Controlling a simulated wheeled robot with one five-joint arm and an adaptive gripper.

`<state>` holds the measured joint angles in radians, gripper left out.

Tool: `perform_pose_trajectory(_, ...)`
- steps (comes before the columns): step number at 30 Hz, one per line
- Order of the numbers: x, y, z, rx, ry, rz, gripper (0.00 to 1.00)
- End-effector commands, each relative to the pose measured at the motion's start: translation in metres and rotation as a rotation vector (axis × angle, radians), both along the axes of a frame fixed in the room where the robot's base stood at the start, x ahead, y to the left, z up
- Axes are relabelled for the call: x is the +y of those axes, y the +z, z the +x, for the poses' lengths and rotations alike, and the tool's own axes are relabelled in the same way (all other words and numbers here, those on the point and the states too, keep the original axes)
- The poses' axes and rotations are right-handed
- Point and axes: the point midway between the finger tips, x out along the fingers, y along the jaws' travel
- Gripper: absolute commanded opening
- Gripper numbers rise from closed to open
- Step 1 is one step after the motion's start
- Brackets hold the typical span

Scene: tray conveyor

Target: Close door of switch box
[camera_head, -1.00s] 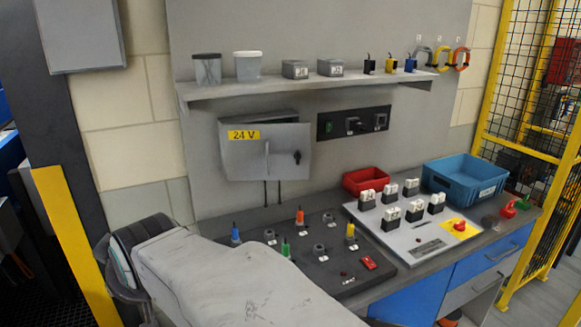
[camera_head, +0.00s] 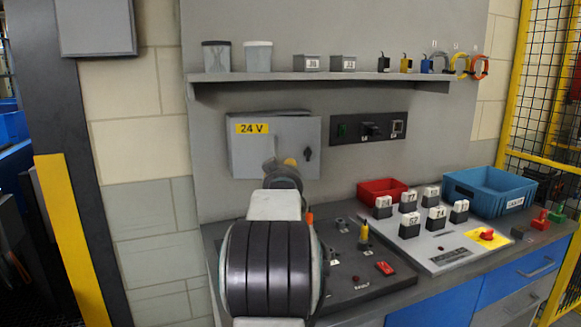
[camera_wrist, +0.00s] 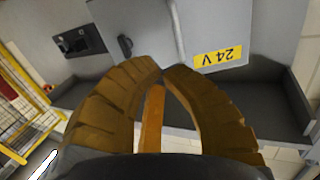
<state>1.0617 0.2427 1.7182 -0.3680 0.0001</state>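The grey switch box (camera_head: 240,155) with the yellow 24 V label (camera_head: 253,128) hangs on the wall panel. A dark handle (camera_head: 307,153) is at the right of its front. The top edge hints at a small gap behind the door, but I cannot tell how far it stands open. My gripper (camera_head: 290,163) is before the lower middle of the box and hides part of it. In the wrist view, the brown fingers (camera_wrist: 163,71) meet at their tips with nothing between them. The box front (camera_wrist: 215,25) shows upside down beyond them; contact is unclear.
A shelf (camera_head: 320,77) with cups and small boxes runs above the switch box. The workbench below carries a black board (camera_head: 375,285), a grey panel with several switches, a red bin (camera_head: 375,190) and a blue bin (camera_head: 490,190). A socket strip (camera_head: 368,128) is right of the box.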

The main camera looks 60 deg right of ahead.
Motion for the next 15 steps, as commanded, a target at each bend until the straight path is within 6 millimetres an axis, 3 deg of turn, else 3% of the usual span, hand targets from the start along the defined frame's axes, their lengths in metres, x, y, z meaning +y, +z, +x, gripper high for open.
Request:
perform_pose_trajectory(5,-0.018,-0.001,-0.005,-0.011,-0.022,-0.02,0.0)
perform_pose_trajectory(15,-0.059,0.001,0.018,-0.01,-0.02,-0.019,0.0)
